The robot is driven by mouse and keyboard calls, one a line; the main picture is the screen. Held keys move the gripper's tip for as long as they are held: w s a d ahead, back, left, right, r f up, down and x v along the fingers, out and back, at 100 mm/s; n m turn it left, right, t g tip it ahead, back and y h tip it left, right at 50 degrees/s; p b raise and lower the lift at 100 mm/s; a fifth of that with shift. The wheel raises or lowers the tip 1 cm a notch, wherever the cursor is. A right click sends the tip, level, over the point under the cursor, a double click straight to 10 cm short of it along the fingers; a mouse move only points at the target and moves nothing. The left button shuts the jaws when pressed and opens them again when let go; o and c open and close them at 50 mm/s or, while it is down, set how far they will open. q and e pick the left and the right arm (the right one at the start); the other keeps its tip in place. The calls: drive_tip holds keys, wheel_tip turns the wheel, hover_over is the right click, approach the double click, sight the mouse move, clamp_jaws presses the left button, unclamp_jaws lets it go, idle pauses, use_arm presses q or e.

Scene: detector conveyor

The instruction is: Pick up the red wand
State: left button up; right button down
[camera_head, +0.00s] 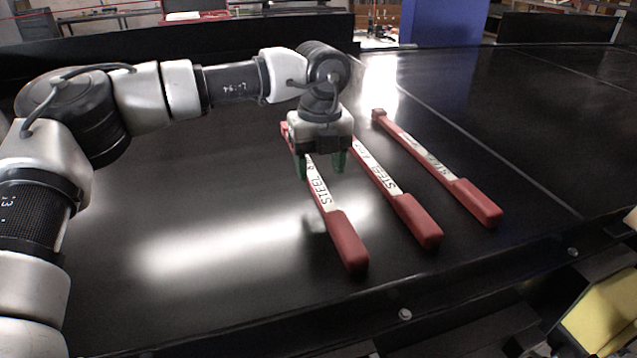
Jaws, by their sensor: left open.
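Three red wands with white "STEEL" labels lie side by side on the black conveyor (200,290). They are the left wand (344,240), the middle wand (414,218) and the right wand (477,202). My left gripper (321,170) is open and points down over the left wand's label, toward its far end. Its green fingertips show on either side of the left wand, the right one close to the middle wand. I cannot tell how far the fingertips are above the belt. The gripper hides parts of the left and middle wands. My right gripper is not in view.
A dark rail with bolts (405,314) runs along the conveyor's near edge. A yellow object (604,312) is at the lower right. A blue pillar (444,22) stands behind the belt. The belt is clear left and right of the wands.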

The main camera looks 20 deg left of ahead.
sight(321, 189)
use_arm(q)
wheel_tip(321, 189, down, 4)
drive_tip(key=shift+d+r+p, duration=0.1)
drive_tip(key=shift+r+p, duration=0.1)
drive_tip(key=shift+p, duration=0.85)
drive_tip(key=shift+f, duration=0.5)
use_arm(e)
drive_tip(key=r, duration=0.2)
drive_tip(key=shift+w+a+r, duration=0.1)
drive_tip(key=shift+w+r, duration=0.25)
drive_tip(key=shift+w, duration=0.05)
use_arm(q)
clamp_jaws()
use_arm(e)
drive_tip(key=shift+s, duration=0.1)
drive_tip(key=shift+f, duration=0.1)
